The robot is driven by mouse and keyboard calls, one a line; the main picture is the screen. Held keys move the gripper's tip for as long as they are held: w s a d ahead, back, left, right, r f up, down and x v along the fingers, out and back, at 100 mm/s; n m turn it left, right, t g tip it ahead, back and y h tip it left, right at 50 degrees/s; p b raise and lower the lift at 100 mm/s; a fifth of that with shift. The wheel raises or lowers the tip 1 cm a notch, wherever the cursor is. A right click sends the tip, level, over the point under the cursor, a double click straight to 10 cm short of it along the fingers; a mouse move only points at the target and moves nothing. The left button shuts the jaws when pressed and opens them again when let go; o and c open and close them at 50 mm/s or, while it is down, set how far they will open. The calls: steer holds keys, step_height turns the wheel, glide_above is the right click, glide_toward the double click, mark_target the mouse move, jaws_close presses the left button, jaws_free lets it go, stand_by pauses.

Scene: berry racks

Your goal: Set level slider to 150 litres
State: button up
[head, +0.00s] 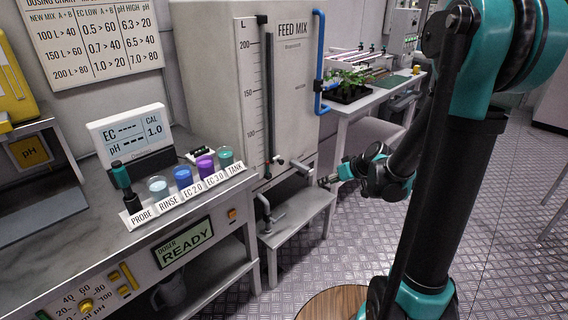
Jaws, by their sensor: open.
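The level gauge is a dark upright bar (268,90) on the front of the grey feed mix tank (205,60). A small dark block (262,19) sits at the top of the gauge, above the 200 mark. Whether it is the slider, I cannot tell for sure. My gripper (325,181) is open and empty, low and to the right of the tank, apart from the gauge. Its fingertips show small.
A short pale handle (298,167) juts from the tank's lower front. A low metal stand (298,212) is below it. A blue pipe (320,60) runs down the tank's right side. The bench (60,235) with cups and an EC meter (128,138) is at left.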

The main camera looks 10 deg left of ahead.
mark_target(282, 162)
steer(key=w+a+f+n+t+y, duration=0.1)
steer(key=w+a+n+y, duration=0.15)
steer(key=w, duration=0.45)
steer(key=w+a+f+n+t+y, duration=0.1)
steer(key=w+a+f+n+y, duration=0.15)
steer(key=w, duration=0.45)
steer(key=shift+m+h, duration=0.3)
steer(key=shift+m, duration=0.2)
steer(key=x, duration=1.1)
steer(key=r+x, duration=0.1)
steer(key=x, duration=0.5)
steer(key=shift+w+a, duration=0.3)
steer(key=shift+w, duration=0.1)
jaws_close()
